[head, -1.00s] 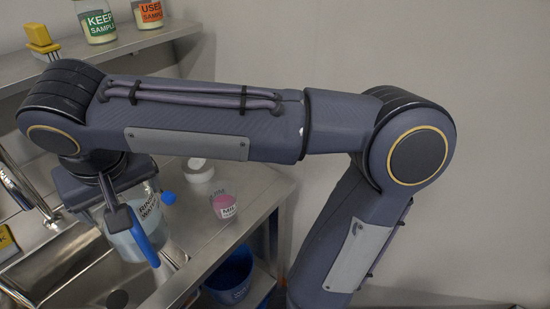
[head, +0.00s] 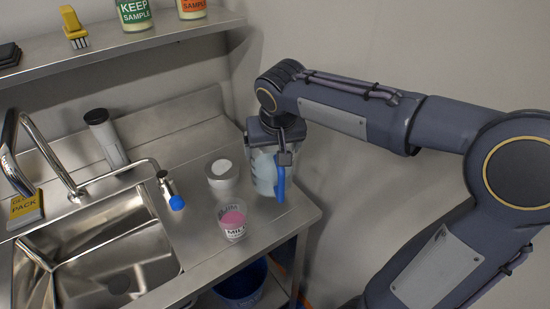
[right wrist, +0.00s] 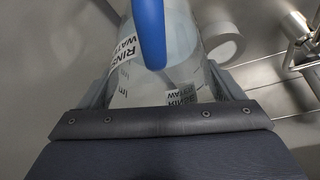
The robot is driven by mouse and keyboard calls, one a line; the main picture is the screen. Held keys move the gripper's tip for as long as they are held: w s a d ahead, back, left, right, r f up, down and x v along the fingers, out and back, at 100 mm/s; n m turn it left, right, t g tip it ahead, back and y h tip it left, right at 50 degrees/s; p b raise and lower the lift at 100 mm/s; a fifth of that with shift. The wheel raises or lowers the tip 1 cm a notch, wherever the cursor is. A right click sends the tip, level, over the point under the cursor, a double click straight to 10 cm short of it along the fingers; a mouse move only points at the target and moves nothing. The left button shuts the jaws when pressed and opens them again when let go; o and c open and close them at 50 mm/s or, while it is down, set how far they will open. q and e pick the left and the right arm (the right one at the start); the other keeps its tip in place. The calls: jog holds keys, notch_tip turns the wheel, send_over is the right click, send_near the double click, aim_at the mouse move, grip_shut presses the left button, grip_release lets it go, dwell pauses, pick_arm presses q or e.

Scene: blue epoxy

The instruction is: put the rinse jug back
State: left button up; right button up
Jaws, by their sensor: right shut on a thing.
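The rinse jug is a clear jug (head: 262,172) with a blue handle, at the back right of the steel counter in the head view. My right gripper (head: 277,143) is shut on it from above. In the right wrist view the jug (right wrist: 180,62) stands between the fingers, with its rinse water label and blue handle showing. The gripper hides the top of the jug in the head view. I cannot tell whether its base touches the counter. My left gripper is not in view.
A white round container (head: 222,182) and a cup of pink liquid (head: 232,222) stand just left of the jug. The sink (head: 100,250) and tap (head: 75,185) are further left. A shelf (head: 130,45) with sample jars runs above. A blue bucket (head: 243,285) is below.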

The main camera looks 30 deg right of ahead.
jog(key=shift+s+x, duration=0.2)
jog(key=shift+x, duration=0.9)
jog(key=shift+s+x, duration=0.2)
jog(key=shift+x, duration=0.95)
jog(key=shift+d+f, duration=0.1)
jog(key=shift+d, duration=0.05)
jog(key=shift+f+b, duration=0.2)
jog(key=shift+b, duration=0.15)
jog(key=o, duration=1.8)
jog(key=shift+c, duration=0.2)
jog(key=shift+r, duration=0.1)
